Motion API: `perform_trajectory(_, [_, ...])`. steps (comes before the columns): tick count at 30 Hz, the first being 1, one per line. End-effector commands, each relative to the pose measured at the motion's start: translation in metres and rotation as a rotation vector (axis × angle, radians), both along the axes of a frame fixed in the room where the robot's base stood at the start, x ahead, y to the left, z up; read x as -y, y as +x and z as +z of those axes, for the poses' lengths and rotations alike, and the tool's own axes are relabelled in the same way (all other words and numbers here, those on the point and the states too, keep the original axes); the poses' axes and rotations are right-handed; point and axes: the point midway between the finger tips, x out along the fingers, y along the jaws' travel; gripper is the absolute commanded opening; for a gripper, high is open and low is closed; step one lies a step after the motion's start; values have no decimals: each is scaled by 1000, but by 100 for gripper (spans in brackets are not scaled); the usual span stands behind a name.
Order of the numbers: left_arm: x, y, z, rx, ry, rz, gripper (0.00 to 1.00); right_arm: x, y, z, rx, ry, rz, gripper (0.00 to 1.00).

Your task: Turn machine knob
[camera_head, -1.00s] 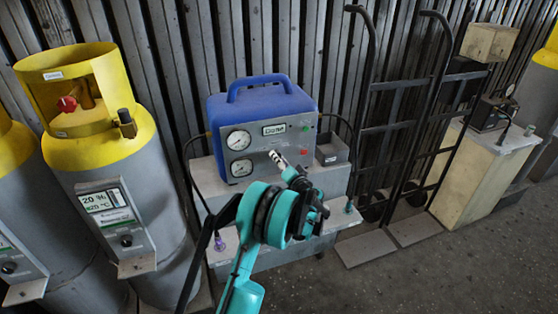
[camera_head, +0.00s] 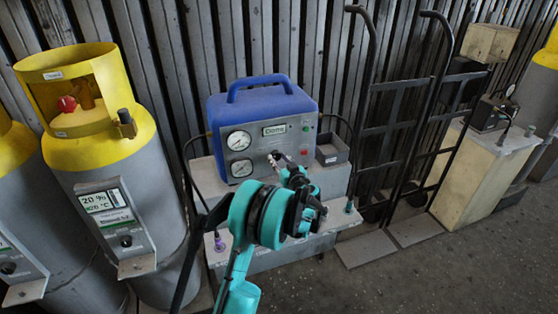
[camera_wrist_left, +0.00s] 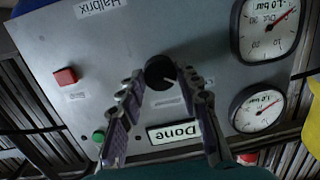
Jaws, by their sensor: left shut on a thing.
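The machine (camera_head: 262,108) is a blue-topped box with a grey front panel. Its black round knob with a white line (camera_wrist_left: 157,70) shows on the panel in the left wrist view, which sees the panel upside down. My left gripper (camera_wrist_left: 163,82) has a fingertip on each side of the knob and is shut on it. In the head view the left gripper (camera_head: 277,162) reaches the panel below the display (camera_head: 274,129), and its fingers largely hide the knob. The display, reading "Done", also shows in the wrist view (camera_wrist_left: 173,132). My right gripper is not in view.
Two gauges (camera_head: 239,141) sit left of the knob, and a red button (camera_head: 304,152) and green light sit right. A small grey box (camera_head: 332,150) stands beside the machine. Yellow-topped cylinders (camera_head: 105,155) stand left; black hand trucks (camera_head: 400,110) lean right.

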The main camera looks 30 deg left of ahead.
Motion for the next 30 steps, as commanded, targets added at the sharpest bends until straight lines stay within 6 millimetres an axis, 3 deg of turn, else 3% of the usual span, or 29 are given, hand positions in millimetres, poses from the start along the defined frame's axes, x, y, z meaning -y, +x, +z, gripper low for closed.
perform_trajectory(22, [0, 0, 0, 66, -57, -1, 5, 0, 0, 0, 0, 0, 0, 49])
perform_trajectory(23, [0, 0, 0, 66, -57, -1, 42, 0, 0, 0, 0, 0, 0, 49])
perform_trajectory(24, [0, 0, 0, 66, -57, -1, 52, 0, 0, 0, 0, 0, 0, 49])
perform_trajectory(30, [0, 0, 0, 66, -57, -1, 55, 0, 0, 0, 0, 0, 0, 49])
